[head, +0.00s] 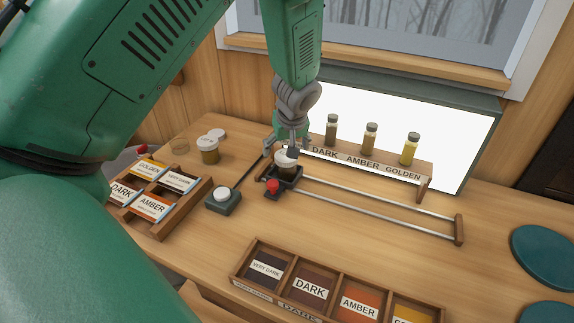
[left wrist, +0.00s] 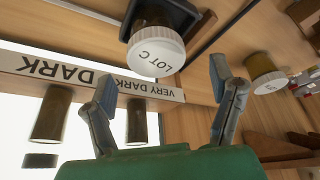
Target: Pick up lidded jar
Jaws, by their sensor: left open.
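A lidded jar (head: 286,163) with dark contents and a white lid sits upright in a small black carriage (head: 290,182) on two metal rails. In the left wrist view its white lid (left wrist: 156,52) reads "LOT C". My left gripper (head: 285,146) is open and empty, close above and behind this jar, partly covering it in the head view. In the left wrist view the lid shows just beyond the open fingertips (left wrist: 162,78), between them sideways. A second white-lidded jar (head: 209,154) of amber-brown contents stands on the table to the left. My right gripper is not in view.
A wooden rack (head: 425,182) with sample bottles (head: 369,140) stands behind the rails before a bright panel (head: 440,135). A button box (head: 223,200) and a card crate (head: 190,209) are left. A divided label tray (head: 247,262) is in front.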

